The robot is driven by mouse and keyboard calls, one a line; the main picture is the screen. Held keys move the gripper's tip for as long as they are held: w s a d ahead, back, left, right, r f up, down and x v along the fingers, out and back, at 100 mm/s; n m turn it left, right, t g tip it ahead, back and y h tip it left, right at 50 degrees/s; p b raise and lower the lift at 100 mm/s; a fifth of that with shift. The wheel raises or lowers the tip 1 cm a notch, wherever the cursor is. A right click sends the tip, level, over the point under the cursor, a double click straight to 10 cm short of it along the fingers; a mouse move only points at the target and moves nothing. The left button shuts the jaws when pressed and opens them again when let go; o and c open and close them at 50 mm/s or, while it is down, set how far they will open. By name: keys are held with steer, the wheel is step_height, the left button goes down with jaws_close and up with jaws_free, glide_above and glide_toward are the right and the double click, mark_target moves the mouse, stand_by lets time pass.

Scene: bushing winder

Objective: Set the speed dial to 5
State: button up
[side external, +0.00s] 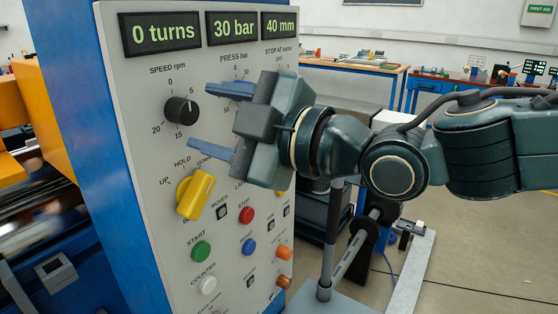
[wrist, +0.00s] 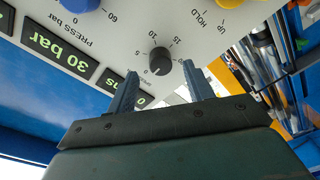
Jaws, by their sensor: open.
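The speed dial (side external: 181,110) is a round black knob on the grey panel (side external: 140,75), under the label SPEED rpm. It also shows in the wrist view (wrist: 159,60), upside down, with a small light mark on its face; I cannot read its exact setting. The printed numbers 0, 5, 15 and 20 show around it in the side view. My gripper (side external: 198,115) is open and empty, facing the panel. Its two blue-grey fingers (wrist: 160,68) are spread on either side of the dial in the wrist view, with no visible contact.
A yellow selector knob (side external: 195,194) sits below the dial, close to the lower finger. Red (side external: 246,215), green (side external: 201,251) and other buttons lie lower. Displays (side external: 160,32) line the top, the first reading 0 turns.

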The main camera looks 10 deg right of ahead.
mark_target(192, 114)
steer(key=shift+x, duration=2)
steer(key=c, duration=1)
